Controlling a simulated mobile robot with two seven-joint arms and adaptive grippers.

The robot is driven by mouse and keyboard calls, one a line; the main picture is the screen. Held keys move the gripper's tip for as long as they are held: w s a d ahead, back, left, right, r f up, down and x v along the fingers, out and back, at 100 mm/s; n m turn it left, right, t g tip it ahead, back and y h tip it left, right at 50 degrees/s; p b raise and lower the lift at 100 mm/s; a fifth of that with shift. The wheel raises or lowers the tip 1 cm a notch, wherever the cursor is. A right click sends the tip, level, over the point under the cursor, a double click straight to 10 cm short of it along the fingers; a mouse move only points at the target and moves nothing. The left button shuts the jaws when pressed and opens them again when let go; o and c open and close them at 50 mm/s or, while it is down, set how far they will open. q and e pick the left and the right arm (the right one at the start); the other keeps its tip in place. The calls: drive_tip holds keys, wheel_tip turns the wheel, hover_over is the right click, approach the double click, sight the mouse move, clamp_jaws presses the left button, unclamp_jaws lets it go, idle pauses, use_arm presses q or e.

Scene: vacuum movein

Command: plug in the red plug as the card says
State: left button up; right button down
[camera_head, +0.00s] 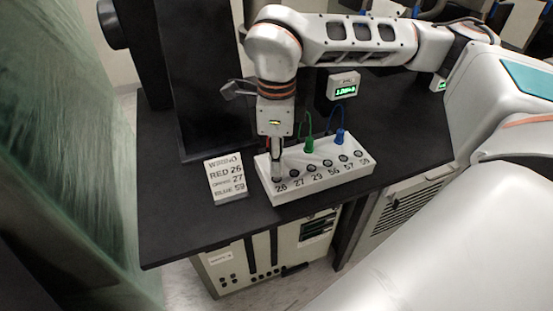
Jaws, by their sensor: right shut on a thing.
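The white socket block (330,181) has a row of round holes labelled 26, 27, 29, 56, 57 and 59. My right gripper (277,172) points down over its left end, at the hole labelled 26. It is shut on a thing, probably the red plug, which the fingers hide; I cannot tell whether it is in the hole. My left gripper is not in view.
A green plug (308,146) and a blue plug (340,138) with cables stand upright at the block's back edge. A small box with a green display (344,86) is behind. The black bench (405,148) is bare right of the block.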

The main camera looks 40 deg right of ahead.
drive_tip(key=shift+f+b, duration=0.45)
drive_tip(key=shift+f, duration=0.6)
idle(0.4)
drive_tip(key=c, duration=1.9)
unclamp_jaws()
wheel_tip(320, 180, up, 12)
drive_tip(key=shift+r, duration=0.1)
